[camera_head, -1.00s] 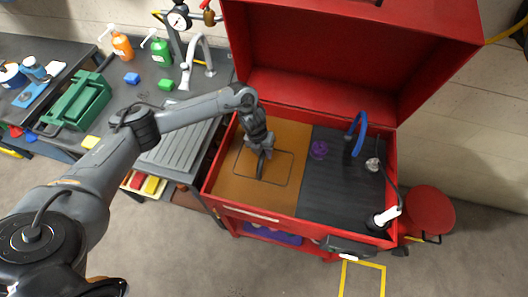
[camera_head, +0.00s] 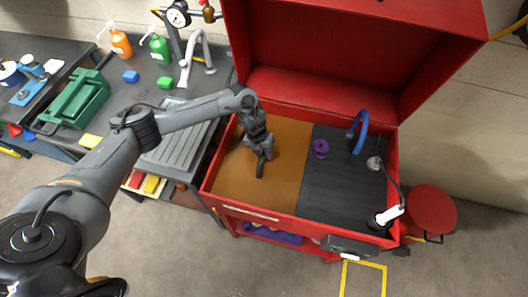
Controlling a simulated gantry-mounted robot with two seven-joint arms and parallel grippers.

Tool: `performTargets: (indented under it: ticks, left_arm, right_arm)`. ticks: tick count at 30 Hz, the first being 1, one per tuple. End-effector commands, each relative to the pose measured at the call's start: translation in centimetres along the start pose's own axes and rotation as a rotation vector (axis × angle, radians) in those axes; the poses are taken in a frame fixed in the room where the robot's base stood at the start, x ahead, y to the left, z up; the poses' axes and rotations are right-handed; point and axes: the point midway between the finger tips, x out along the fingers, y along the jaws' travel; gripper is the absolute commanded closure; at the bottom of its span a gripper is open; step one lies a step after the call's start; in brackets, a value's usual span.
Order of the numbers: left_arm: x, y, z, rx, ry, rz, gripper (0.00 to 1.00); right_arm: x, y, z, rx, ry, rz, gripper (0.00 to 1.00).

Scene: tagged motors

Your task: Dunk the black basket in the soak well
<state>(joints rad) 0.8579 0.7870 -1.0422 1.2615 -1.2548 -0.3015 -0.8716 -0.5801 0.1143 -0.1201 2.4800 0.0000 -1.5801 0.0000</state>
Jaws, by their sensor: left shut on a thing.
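The soak well (camera_head: 235,181) is the brown, opaque left half of the red washer's basin. My left gripper (camera_head: 264,154) points down into it and is shut on a dark upright handle, the black basket's (camera_head: 261,169), which shows just above the brown surface. The basket's rim and body are hidden below the liquid. My right gripper is not in view.
The red lid (camera_head: 345,45) stands open behind the basin. The right half is a black ribbed deck (camera_head: 335,190) with a purple part (camera_head: 320,149), a blue hoop (camera_head: 357,132) and a white-handled brush (camera_head: 389,214).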

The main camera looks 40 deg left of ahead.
Motion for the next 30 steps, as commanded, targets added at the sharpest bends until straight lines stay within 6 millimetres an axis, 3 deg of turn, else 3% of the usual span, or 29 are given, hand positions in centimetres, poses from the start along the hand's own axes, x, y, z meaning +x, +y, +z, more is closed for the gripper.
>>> performTargets:
  ticks: [8,30]
  left_arm:
    - [0.0,-0.1,0.1,0.001,-0.003,-0.004,1.00]
    - [-3.2,-0.8,0.1,0.001,-0.004,-0.004,1.00]
  right_arm:
    - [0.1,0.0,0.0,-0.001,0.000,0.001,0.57]
    - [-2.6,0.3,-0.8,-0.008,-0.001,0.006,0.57]
